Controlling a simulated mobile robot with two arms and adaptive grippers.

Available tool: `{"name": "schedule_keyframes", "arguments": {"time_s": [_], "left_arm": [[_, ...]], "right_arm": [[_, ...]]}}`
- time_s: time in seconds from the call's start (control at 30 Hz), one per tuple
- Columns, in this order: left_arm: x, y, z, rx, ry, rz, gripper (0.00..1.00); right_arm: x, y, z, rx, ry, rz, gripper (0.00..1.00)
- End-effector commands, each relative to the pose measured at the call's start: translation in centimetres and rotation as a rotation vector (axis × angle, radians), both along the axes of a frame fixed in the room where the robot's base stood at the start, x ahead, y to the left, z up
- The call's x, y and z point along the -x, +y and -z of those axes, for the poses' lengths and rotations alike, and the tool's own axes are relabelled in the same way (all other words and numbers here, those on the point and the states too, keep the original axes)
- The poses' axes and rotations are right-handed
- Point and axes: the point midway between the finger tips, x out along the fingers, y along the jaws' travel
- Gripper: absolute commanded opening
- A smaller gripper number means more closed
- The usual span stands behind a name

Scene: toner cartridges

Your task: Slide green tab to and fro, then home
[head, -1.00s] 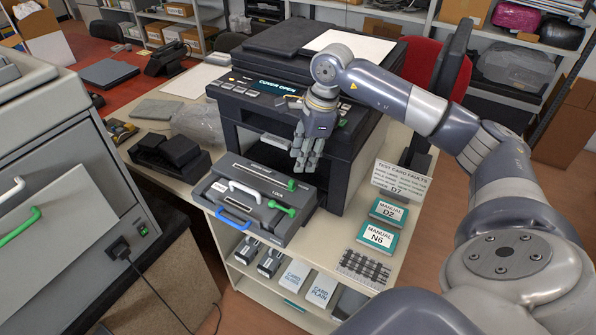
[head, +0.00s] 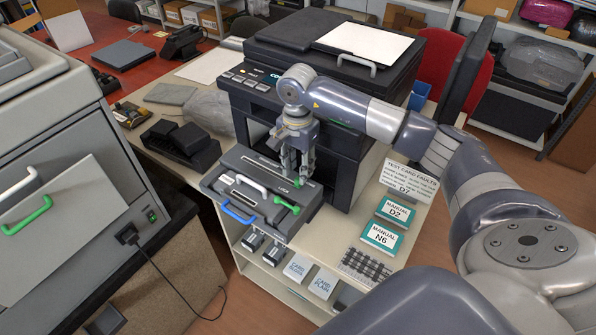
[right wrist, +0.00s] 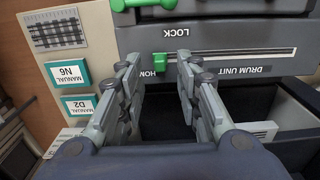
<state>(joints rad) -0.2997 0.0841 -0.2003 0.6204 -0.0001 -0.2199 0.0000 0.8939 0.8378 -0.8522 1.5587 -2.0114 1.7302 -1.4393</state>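The small green tab (right wrist: 160,59) sits in a long slot on the pulled-out drum unit (right wrist: 245,64), at the slot end marked with a partly hidden HOME label. In the head view the tab (head: 298,182) shows only in part, by the fingertips. My right gripper (right wrist: 157,66) is open, with one finger on each side of the tab's line. I cannot tell whether either finger touches it. In the head view the right gripper (head: 293,172) points down over the right end of the slot. My left gripper is not in view.
The drum unit also has a green LOCK lever (head: 287,206), a white handle (head: 249,186) and a blue handle (head: 238,212). The dark printer (head: 335,80) stands close behind. Manuals D2 (head: 395,211) and N6 (head: 382,238) lie to the right.

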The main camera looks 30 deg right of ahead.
Motion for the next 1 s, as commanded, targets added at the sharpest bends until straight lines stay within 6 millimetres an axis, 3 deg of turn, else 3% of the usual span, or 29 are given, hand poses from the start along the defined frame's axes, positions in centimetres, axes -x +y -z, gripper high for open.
{"name": "schedule_keyframes", "arguments": {"time_s": [0.23, 0.57, 0.73, 1.0], "left_arm": [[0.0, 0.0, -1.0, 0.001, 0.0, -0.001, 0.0], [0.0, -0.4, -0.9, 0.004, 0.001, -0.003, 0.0], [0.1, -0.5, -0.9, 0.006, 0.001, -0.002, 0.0], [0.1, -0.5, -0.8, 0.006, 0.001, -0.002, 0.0]], "right_arm": [[0.0, 0.0, 2.8, -0.002, 0.001, 0.001, 0.32], [0.0, 0.0, 3.4, 0.0, -0.001, 0.0, 0.32], [0.0, 0.0, 3.3, 0.0, -0.001, 0.0, 0.0], [0.0, 0.0, 3.4, -0.001, -0.002, 0.0, 0.0]]}}
